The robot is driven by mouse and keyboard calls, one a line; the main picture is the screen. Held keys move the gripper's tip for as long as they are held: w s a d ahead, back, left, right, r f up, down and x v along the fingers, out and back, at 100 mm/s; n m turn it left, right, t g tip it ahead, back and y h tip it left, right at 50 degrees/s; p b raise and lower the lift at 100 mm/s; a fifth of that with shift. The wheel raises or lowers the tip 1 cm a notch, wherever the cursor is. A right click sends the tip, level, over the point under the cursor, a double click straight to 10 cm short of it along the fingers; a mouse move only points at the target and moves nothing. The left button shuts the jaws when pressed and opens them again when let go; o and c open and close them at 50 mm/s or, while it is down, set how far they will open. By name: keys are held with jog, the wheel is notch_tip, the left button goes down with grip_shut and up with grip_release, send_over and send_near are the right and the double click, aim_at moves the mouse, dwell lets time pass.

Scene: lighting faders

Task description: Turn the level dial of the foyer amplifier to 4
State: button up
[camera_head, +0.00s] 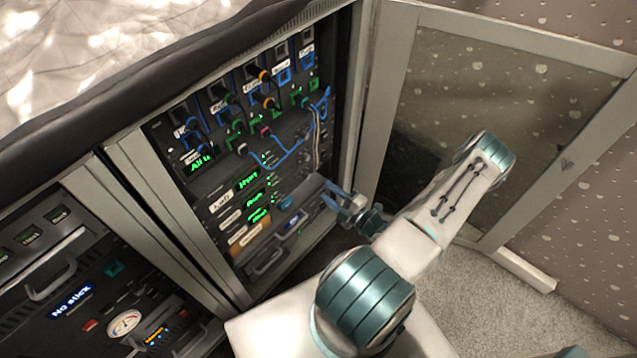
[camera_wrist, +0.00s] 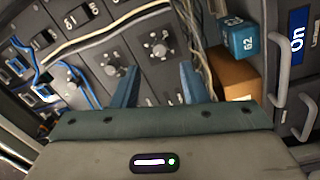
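The equipment rack (camera_head: 150,175) stands open in the head view, with several labelled units and green displays low in it. I cannot tell for certain which unit is the foyer amplifier. In the wrist view a dark panel carries round dials with pale marks around them: one dial (camera_wrist: 160,49) is just beyond the gap between my fingertips, and another dial (camera_wrist: 112,70) lies left of the left finger. Their settings are too small to read. My gripper (camera_wrist: 159,68) is open and empty, its two blue fingers apart. In the head view my gripper (camera_head: 331,194) is at the rack's lower right.
Blue and white cables (camera_wrist: 80,40) cross the panel at left. A blue cube (camera_wrist: 239,39) and a brown box (camera_wrist: 238,79) sit right of the fingers. A glass door (camera_head: 400,90) stands open right of the rack. Another cabinet with a gauge (camera_head: 124,324) is at lower left.

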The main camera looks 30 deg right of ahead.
jog(key=v, duration=0.7)
jog(key=shift+s, duration=0.1)
